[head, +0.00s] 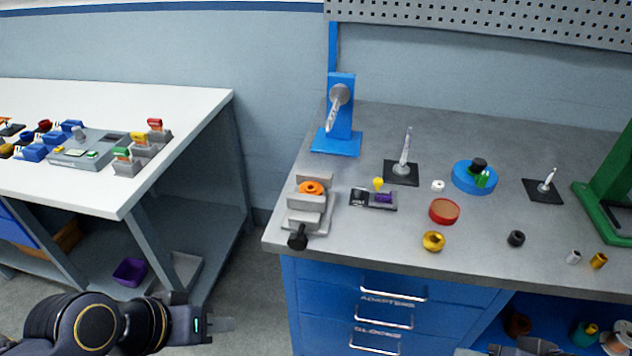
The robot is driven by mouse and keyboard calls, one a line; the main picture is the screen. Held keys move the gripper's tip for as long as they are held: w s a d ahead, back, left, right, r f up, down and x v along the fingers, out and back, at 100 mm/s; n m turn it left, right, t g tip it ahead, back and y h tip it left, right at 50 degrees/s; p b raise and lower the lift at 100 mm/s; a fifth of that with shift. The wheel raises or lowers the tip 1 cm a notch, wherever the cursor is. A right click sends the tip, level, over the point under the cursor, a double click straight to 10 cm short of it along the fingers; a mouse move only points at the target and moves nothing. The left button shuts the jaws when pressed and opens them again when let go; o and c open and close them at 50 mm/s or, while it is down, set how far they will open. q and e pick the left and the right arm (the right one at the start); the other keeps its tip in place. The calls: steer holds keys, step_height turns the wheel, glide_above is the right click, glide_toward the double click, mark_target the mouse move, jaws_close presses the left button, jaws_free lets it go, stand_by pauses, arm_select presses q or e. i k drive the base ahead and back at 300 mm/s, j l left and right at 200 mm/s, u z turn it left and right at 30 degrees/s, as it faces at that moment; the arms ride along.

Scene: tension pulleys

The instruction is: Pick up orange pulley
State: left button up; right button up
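A small orange ring-shaped piece, seemingly the orange pulley (312,188), sits between the jaws of a grey vise (304,217) at the left end of the grey workbench. My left gripper (222,324) is at the lower left, in front of the gap between the two tables and well short of the vise. Its fingers overlap in this view, and nothing shows between them.
The grey workbench (372,240) also holds a blue stand (340,135), a red round dish (445,210), a gold pulley (433,241), a black pulley (516,238) and a blue round tray (462,177). A white table (180,100) with coloured parts stands left, across a floor gap.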

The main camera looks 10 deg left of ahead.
mark_target(313, 188)
steer(key=i+j+u, duration=0.1)
steer(key=j, duration=0.35)
steer(key=i+j+u, duration=0.15)
steer(key=i+j, duration=0.15)
steer(key=j, duration=0.15)
steer(key=i+j+u, duration=0.1)
steer(key=j, duration=0.3)
steer(key=i, duration=0.1)
